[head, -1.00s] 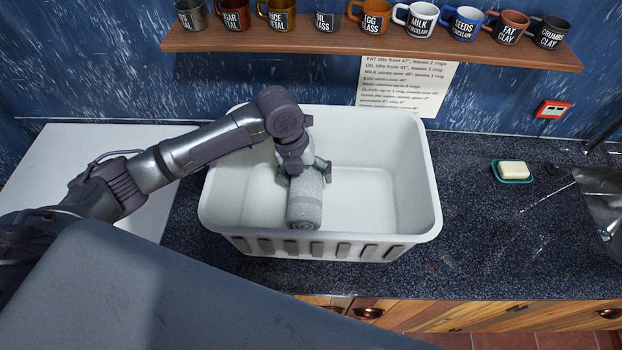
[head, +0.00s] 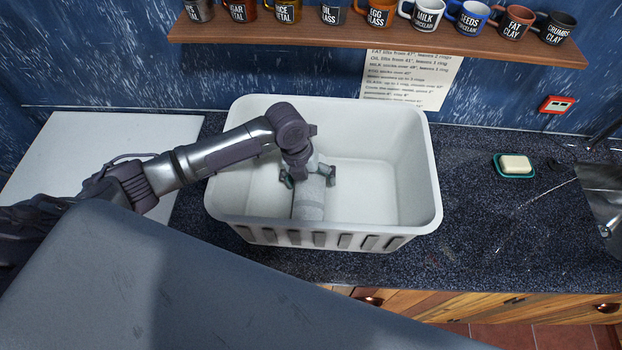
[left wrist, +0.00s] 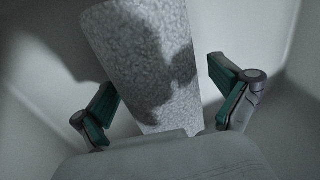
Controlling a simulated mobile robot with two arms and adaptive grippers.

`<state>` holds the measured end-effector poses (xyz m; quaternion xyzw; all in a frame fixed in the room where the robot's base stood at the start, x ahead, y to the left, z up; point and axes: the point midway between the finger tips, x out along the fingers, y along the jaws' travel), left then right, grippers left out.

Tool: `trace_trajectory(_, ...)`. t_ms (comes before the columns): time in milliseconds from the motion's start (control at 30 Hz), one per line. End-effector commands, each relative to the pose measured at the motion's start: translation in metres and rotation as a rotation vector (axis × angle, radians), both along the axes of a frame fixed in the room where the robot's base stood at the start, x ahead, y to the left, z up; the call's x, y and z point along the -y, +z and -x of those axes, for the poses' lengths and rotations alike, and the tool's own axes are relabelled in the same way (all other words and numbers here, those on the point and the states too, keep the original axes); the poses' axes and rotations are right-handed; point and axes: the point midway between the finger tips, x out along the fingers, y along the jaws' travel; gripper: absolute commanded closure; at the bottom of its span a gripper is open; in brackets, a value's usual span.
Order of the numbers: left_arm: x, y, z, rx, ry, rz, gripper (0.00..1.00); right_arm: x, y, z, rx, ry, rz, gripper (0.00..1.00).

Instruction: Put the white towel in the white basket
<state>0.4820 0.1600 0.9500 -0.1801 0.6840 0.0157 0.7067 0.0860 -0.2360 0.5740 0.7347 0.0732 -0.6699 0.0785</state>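The white towel (head: 311,201) is a rolled, pale grey-white cylinder inside the white basket (head: 425,200). It lies low in the basket, its near end hidden behind the front wall. My left gripper (head: 309,177) is inside the basket over the towel's far part, one finger on each side of it. In the left wrist view, the towel (left wrist: 150,60) stands between the green-padded fingers of the gripper (left wrist: 168,100). A clear gap shows between the towel and the right finger; the left finger is close to it or touching. My right gripper is not in view.
The basket stands on a dark speckled counter (head: 480,230). A white board or surface (head: 90,150) lies to the left. A shelf (head: 380,38) with several labelled mugs hangs above the back. A soap dish (head: 514,166) sits at the right.

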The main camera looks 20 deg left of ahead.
Motion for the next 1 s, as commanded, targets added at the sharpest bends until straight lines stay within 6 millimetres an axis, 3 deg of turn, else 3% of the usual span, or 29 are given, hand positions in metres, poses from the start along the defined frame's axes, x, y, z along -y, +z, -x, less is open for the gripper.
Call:
trace_trajectory(367, -0.001, 0.008, -0.001, 0.003, 0.001, 0.001, 0.0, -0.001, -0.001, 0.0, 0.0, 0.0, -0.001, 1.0)
trace_trajectory(800, -0.021, 0.091, 0.005, 0.005, -0.001, -0.001, 0.0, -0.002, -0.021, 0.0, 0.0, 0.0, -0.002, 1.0)
trace_trajectory(1000, -0.026, 0.114, 0.007, 0.002, 0.0, -0.001, 0.0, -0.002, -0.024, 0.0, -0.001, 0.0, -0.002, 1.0)
